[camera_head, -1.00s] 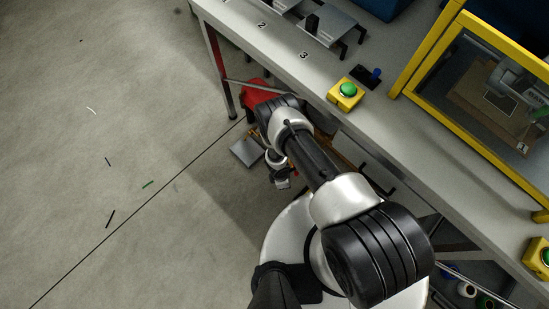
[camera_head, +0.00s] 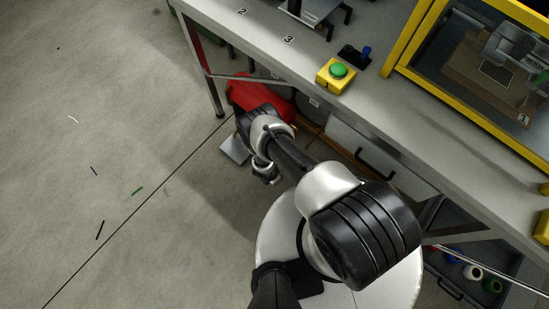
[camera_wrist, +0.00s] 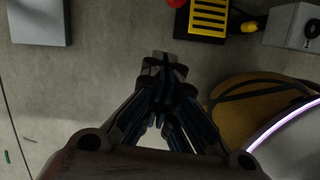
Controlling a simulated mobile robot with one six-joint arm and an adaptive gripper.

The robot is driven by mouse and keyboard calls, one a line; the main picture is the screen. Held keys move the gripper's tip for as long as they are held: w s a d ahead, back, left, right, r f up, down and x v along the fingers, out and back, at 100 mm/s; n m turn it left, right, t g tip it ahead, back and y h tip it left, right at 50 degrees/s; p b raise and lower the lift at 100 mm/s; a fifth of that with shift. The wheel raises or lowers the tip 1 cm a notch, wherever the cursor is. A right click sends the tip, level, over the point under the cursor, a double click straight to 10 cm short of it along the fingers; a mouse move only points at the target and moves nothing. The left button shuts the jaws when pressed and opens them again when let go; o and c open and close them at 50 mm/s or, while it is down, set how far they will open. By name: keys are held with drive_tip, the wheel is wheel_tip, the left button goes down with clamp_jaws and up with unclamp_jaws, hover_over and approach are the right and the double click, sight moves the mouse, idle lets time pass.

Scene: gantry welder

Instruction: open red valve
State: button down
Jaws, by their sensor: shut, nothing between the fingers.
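I cannot make out a red valve for certain in either view. A rounded red body (camera_head: 262,95), like a tank, sits under the workbench in the head view, partly hidden by my arm. In the wrist view a small red piece (camera_wrist: 176,3) is cut off by the top edge; I cannot tell what it is. My gripper (camera_wrist: 163,62) is shut and empty, above the floor, apart from the red piece. In the head view my gripper is small and dark, below the red body, and its fingers are hard to make out.
The workbench (camera_head: 420,145) carries a yellow box with a green button (camera_head: 336,76) and a yellow-framed enclosure (camera_head: 400,60). A drawer (camera_head: 375,160) hangs below. A black-and-yellow slatted unit (camera_wrist: 208,18) and grey box (camera_wrist: 293,27) lie near my gripper. Floor at left is mostly clear.

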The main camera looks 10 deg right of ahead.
drive_tip(key=d, duration=0.1)
drive_tip(key=w+d+b, duration=0.1)
drive_tip(key=w+d+f, duration=0.1)
drive_tip(key=shift+d, duration=0.35)
